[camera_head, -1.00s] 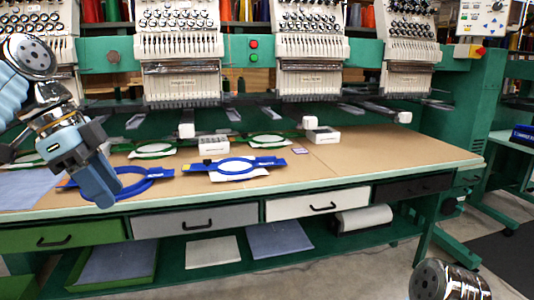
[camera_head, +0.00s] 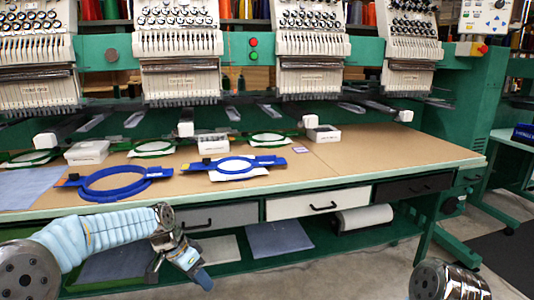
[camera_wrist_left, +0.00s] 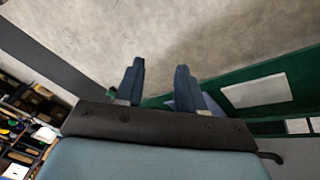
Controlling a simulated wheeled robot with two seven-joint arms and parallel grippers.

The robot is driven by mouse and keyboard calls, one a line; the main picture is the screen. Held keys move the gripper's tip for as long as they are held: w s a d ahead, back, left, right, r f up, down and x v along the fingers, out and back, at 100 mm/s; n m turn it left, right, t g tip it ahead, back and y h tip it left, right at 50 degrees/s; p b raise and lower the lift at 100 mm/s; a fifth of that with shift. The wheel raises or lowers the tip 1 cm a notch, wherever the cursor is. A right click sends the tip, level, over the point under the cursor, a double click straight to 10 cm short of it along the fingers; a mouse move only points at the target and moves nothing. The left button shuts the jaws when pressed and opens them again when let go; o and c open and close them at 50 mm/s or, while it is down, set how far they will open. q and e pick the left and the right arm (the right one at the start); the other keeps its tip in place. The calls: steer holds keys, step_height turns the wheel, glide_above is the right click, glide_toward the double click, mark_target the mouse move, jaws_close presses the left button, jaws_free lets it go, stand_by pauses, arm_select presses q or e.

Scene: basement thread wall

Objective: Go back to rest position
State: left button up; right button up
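My left gripper (camera_head: 190,262) is low in front of the table's drawers, below the table top, with its fingers pointing down and to the right. In the left wrist view the left gripper (camera_wrist_left: 160,85) has its two blue fingers apart with bare floor showing between them, so it is open and empty. My right gripper is not in view; only a part of my right arm shows at the bottom right of the head view.
The embroidery table (camera_head: 345,158) carries blue hoops (camera_head: 112,194), green hoops (camera_head: 268,138) and white boxes (camera_head: 212,144). A white drawer (camera_head: 318,203) and a lower green shelf (camera_head: 320,238) are in front. The floor (camera_wrist_left: 130,30) shows free room.

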arm_select(q)
steer(key=s+d+f+n, duration=0.1)
steer(key=s+f, duration=0.1)
steer(key=f, duration=0.5)
steer(key=s+d+f+n, duration=0.2)
steer(key=f, duration=0.4)
steer(key=s+d+f+n, duration=0.2)
steer(key=s+f+n, duration=0.1)
steer(key=s+f, duration=0.6)
steer(key=s+d+f+n, duration=0.1)
steer(key=s+f+n, duration=0.2)
steer(key=s+f, duration=0.5)
steer(key=s, duration=0.4)
steer(key=shift+s+d+f+n+y, duration=0.3)
steer(key=shift+d+f, duration=0.05)
